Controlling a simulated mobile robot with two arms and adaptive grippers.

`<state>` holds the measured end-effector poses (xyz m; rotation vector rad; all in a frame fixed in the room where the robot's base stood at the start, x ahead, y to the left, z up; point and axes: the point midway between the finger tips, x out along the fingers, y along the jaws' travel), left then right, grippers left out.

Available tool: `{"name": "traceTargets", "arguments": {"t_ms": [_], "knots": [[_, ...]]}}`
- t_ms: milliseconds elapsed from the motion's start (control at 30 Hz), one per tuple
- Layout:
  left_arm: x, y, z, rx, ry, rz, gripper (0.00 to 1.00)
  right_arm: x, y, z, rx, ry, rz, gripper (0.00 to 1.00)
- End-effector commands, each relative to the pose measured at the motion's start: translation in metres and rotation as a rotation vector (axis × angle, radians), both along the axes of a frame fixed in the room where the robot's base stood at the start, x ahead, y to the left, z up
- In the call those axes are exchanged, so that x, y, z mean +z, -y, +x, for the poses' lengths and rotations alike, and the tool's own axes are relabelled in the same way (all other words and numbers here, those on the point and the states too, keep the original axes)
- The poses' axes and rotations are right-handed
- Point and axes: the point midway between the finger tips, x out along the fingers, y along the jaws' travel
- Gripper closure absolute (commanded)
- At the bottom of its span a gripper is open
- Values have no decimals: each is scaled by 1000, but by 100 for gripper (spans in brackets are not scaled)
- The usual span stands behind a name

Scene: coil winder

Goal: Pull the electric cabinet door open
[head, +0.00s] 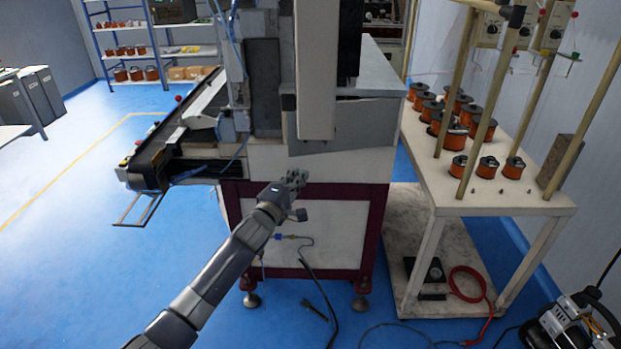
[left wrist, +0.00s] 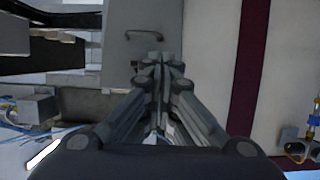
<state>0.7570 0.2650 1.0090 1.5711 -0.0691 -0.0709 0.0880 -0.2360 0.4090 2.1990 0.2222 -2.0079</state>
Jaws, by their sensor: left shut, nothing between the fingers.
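The grey door panel (head: 345,125) is on the front of the machine, above the white beam. In the left wrist view the grey panel (left wrist: 120,20) shows a dark curved handle (left wrist: 146,34) near the top. The panel looks shut. My left gripper (head: 297,178) is in front of the machine, below and left of the panel in the head view. In the left wrist view its fingers (left wrist: 160,62) are together and empty, with the tips below the handle in the picture. I cannot tell the gap in depth. My right gripper is not in view.
A conveyor (head: 160,150) with a wire bracket juts out at left. A white table (head: 500,200) with copper spools and wooden posts stands at right. Cables hang from the lower white panel (head: 325,235) and lie on the floor. Blue floor at left is clear.

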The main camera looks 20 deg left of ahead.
Motion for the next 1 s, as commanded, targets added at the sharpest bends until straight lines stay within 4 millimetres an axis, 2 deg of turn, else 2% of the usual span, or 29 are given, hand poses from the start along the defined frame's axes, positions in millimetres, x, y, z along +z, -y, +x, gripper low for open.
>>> {"name": "traceTargets", "arguments": {"t_ms": [133,233,433,1000], "knots": [[1,2,20,1,0,0,100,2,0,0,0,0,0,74],[2,18,12,-3,-1,-4,100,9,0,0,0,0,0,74],[1,35,4,-1,0,-3,100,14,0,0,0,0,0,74],[0,38,2,1,0,0,100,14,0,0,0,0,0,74]]}}
